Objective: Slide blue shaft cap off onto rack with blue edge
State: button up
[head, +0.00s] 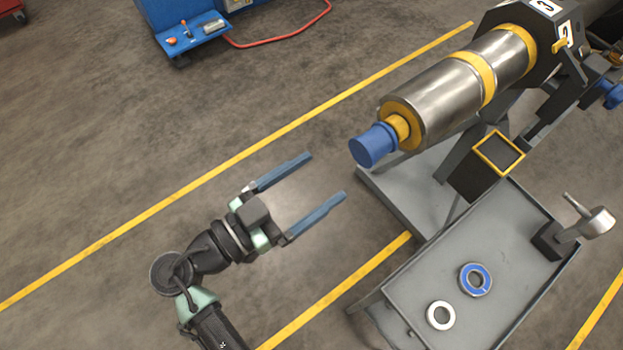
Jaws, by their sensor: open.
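The blue shaft cap (372,146) sits on the near end of a steel rotor shaft (440,100) with yellow bands. My gripper (326,176) is open and empty, its two long blue fingers pointing up and right toward the cap. The fingertips are left of and below the cap in the picture, apart from it. A small dark square holder with a yellow edge (499,153) hangs below the rotor, beside the stand. I cannot make out a rack with a blue edge.
A grey tray table (400,290) at lower right holds a blue-faced ring (475,279), a pale ring (440,315) and a metal tool in a dark holder (590,222). A grey stand base (398,208) lies under the rotor. The floor left is clear. A blue cart (190,36) stands far back.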

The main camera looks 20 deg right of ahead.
aim_at(360, 153)
jog(key=x, duration=0.8)
jog(key=shift+d, duration=0.45)
jog(key=shift+w+d, duration=0.15)
jog(key=shift+d, duration=0.35)
jog(key=c, duration=1.1)
jog(key=shift+o, duration=0.2)
jog(key=shift+b, duration=0.45)
jog(key=shift+r, duration=0.15)
